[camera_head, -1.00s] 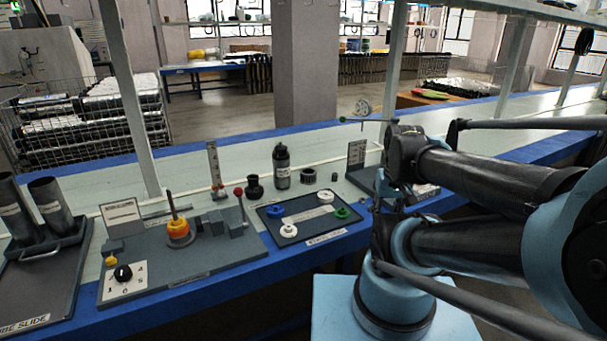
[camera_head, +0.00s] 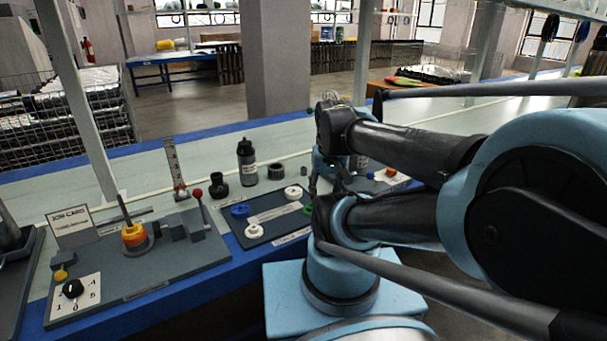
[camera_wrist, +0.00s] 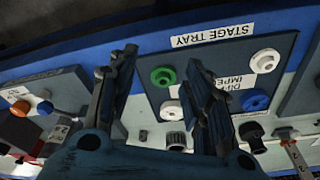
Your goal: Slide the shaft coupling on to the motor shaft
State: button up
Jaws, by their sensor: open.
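The motor board (camera_head: 150,285) lies at left in the head view, with grey blocks (camera_head: 182,226) and an upright rod (camera_head: 124,208) standing in an orange-yellow part (camera_head: 135,236). I cannot tell for certain which part is the shaft coupling. A dark ribbed ring (camera_head: 276,171) and a black flanged piece (camera_head: 219,187) stand loose behind the stage tray (camera_head: 262,240). The ribbed ring also shows in the wrist view (camera_wrist: 176,141). My gripper (camera_wrist: 162,58) is open and empty, above the tray's end with the green part (camera_wrist: 163,77). In the head view my arm mostly hides it.
The tray holds a blue part (camera_head: 240,210) and white parts (camera_head: 254,231). A dark bottle (camera_head: 246,161), a red-knobbed lever (camera_head: 197,193) and an upright gauge strip (camera_head: 176,168) rise nearby. A job card (camera_head: 73,226) stands at left. The bench behind is mostly clear.

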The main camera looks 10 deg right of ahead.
jog(key=w+r+m, duration=0.5)
jog(key=w, duration=0.3)
jog(key=m+g+y, duration=0.1)
jog(key=m+g, duration=0.1)
jog(key=m, duration=1.2)
send_over(304, 168)
jog(key=s+d, duration=0.1)
jog(key=d, duration=0.1)
jog(key=f, duration=0.6)
jog(key=a+f, duration=0.1)
jog(key=f, duration=0.5)
jog(key=a+f, duration=0.1)
jog(key=f, duration=0.4)
jog(key=shift+w+a+f, duration=0.15)
grip_shut()
